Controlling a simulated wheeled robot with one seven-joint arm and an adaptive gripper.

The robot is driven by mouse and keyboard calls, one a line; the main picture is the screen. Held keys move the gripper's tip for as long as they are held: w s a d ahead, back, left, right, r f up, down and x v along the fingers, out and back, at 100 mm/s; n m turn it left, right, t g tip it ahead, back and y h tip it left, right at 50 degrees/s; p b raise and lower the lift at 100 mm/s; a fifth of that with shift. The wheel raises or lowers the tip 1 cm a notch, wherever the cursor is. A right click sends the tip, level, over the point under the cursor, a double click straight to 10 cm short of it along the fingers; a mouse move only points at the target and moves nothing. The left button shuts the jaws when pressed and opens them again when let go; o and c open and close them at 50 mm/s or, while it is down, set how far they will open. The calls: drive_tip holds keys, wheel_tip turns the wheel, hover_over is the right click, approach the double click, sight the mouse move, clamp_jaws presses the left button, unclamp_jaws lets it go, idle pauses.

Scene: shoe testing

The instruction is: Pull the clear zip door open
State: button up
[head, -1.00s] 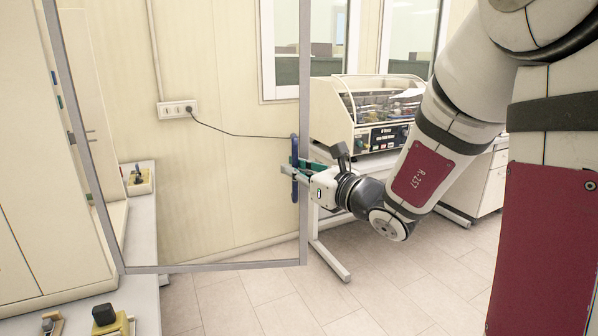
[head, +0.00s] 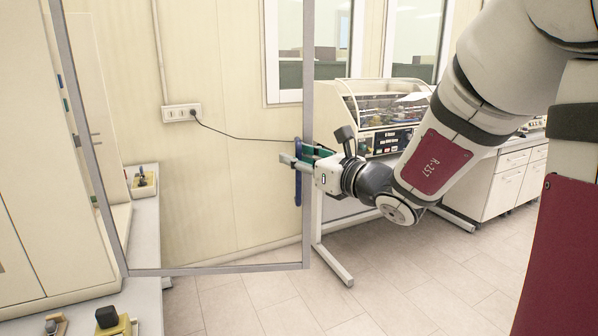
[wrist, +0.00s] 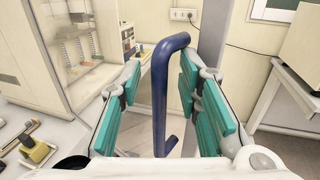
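The clear door (head: 215,269) stands out from the cabinet in the head view, a see-through panel in a thin grey frame. Its blue bar handle (head: 298,190) is on the right upright of the frame. My gripper (head: 300,159) is at the upper part of the handle, reaching in from the right. In the wrist view the handle (wrist: 160,95) stands between the two teal finger pads of my gripper (wrist: 162,105). Gaps show on both sides of the handle, so the fingers are open around it. The frame upright (wrist: 210,45) shows behind the right finger.
A cream cabinet (head: 30,200) stands at the left, beside a white bench (head: 140,300) with small yellow-and-black items. A bench machine with a clear cover (head: 375,105) stands behind my arm. Open tiled floor (head: 400,290) lies below and right of my gripper.

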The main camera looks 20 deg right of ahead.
sight(284, 119)
wheel_tip(284, 119, up, 7)
drive_tip(key=shift+w+r, duration=0.1)
drive_tip(key=shift+w, duration=0.05)
drive_tip(key=shift+m+g+h, duration=0.3)
drive_tip(key=shift+m+g, duration=0.1)
drive_tip(key=shift+g, duration=0.1)
drive_tip(key=f, duration=0.3)
drive_tip(key=s+f, duration=0.1)
drive_tip(key=f, duration=0.2)
drive_tip(key=shift+s+a, duration=0.15)
drive_tip(key=shift+s, duration=0.05)
drive_tip(key=shift+s+r, duration=0.2)
drive_tip(key=s+a+b, duration=0.8)
drive_tip(key=s+b, duration=0.1)
drive_tip(key=s, duration=0.4)
drive_tip(key=shift+s+f, duration=0.35)
drive_tip(key=shift+s, duration=0.05)
idle(0.3)
idle(0.4)
